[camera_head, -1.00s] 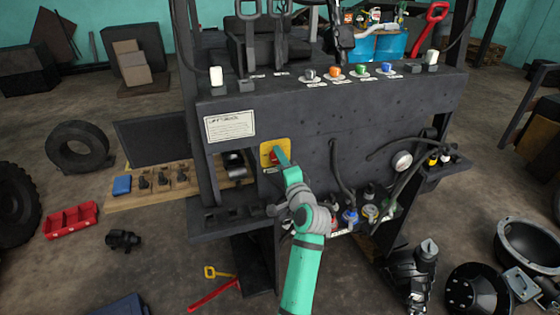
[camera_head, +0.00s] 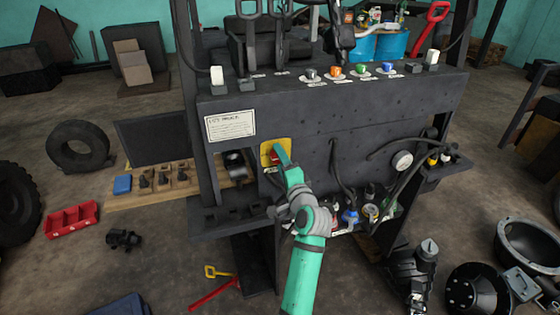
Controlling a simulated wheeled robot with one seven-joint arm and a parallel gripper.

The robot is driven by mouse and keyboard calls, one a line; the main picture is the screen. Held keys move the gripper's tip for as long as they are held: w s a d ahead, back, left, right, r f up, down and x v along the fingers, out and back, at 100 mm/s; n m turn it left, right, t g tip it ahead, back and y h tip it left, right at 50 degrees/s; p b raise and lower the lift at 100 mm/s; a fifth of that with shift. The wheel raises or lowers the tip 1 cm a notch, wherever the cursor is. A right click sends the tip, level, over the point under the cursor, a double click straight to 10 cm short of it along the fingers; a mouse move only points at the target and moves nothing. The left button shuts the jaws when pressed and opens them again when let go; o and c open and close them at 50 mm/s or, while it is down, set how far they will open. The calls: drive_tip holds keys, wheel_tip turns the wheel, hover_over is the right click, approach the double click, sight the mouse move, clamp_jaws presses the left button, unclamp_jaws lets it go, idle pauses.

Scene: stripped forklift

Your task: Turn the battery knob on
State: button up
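The battery knob (camera_head: 273,158) is red and sits on a yellow square plate (camera_head: 265,149) at the lower left of the forklift's dark front panel (camera_head: 300,115). My gripper (camera_head: 281,153) is at the knob, in front of it, and covers its right part. The fingers look narrow and close together, but the view is too small to tell whether they are shut on the knob or just touching it. My green and grey arm reaches up from the bottom of the view. The knob's turn position is hard to read.
Several coloured knobs (camera_head: 336,72) stand on the panel's top ledge. Black hoses (camera_head: 340,180) hang right of my arm, above colourful caps on a lower shelf. A white label (camera_head: 230,125) is left of the yellow plate. Loose parts and a red tray (camera_head: 71,219) lie on the floor.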

drive_tip(key=v, duration=1)
drive_tip(key=shift+s, duration=0.1)
drive_tip(key=s+d+f+n+g+h, duration=0.1)
drive_tip(key=s+f+n+h, duration=0.35)
drive_tip(key=s+f, duration=1.85)
drive_tip(key=s+a+r+n, duration=0.1)
drive_tip(key=s+n, duration=0.3)
drive_tip(key=s, duration=0.9)
drive_tip(key=s+a+r+n+h, duration=0.1)
drive_tip(key=s+a+n, duration=0.2)
drive_tip(key=s, duration=1.1)
drive_tip(key=shift+s+a+r+n+g, duration=0.25)
drive_tip(key=shift+n+g, duration=0.15)
drive_tip(key=shift+n, duration=0.25)
